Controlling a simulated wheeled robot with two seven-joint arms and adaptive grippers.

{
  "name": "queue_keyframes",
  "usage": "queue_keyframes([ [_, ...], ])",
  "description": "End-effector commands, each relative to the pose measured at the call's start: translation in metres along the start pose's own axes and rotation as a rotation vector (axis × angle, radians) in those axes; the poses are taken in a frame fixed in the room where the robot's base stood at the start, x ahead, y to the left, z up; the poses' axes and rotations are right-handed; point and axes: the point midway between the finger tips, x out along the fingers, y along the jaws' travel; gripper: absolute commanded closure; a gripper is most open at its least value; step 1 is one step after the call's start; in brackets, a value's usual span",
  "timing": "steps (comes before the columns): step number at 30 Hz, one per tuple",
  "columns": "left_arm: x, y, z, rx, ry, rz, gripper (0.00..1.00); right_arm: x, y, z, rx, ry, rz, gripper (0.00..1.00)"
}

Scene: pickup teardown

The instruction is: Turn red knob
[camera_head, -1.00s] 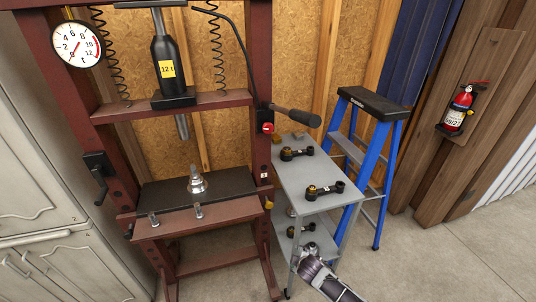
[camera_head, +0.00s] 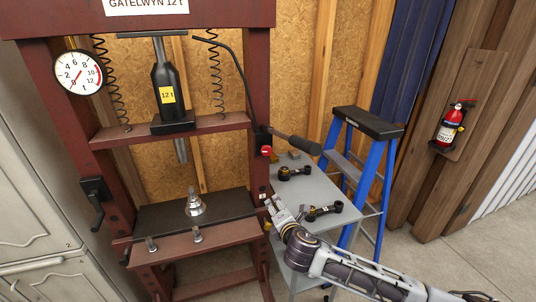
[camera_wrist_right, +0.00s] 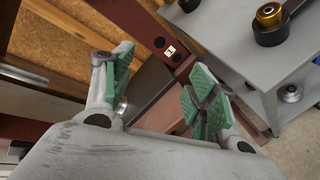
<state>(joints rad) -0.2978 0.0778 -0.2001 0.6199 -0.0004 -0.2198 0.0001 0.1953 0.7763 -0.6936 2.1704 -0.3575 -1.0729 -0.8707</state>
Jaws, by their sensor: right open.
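The small red knob (camera_head: 266,151) sits on the right upright of the dark red press (camera_head: 256,100), at the base of the black pump handle (camera_head: 296,142). My right gripper (camera_head: 276,208) is below the knob, by the right end of the press bed, and apart from the knob. In the right wrist view its green-padded fingers (camera_wrist_right: 160,88) are spread with nothing between them. A press upright with a small white number label (camera_wrist_right: 170,50) shows beyond the fingers. I cannot make out the knob in the right wrist view. My left gripper is not in view.
A grey cart (camera_head: 313,183) with black metal arms stands right of the press, beneath my right arm. A blue stepladder (camera_head: 367,165) is behind it. A metal part (camera_head: 194,204) stands on the press bed. Open floor lies to the right.

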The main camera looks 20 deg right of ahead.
Motion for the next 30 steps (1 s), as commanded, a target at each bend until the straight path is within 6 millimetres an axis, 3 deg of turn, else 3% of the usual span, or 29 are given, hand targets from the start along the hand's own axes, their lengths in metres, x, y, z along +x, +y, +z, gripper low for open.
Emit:
queue_keyframes([
  [7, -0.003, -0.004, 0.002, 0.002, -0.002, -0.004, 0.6, -0.014, 0.052, 0.029, -0.333, -0.06, 0.146, 0.42],
  [16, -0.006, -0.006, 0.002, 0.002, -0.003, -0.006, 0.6, -0.035, 0.096, 0.06, -0.703, -0.164, 0.267, 0.42],
  [21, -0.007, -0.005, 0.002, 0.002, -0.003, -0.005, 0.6, -0.042, 0.106, 0.069, -0.821, -0.202, 0.295, 0.42],
  [30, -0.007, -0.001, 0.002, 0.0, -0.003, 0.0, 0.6, -0.044, 0.108, 0.071, -0.85, -0.211, 0.302, 0.42],
])
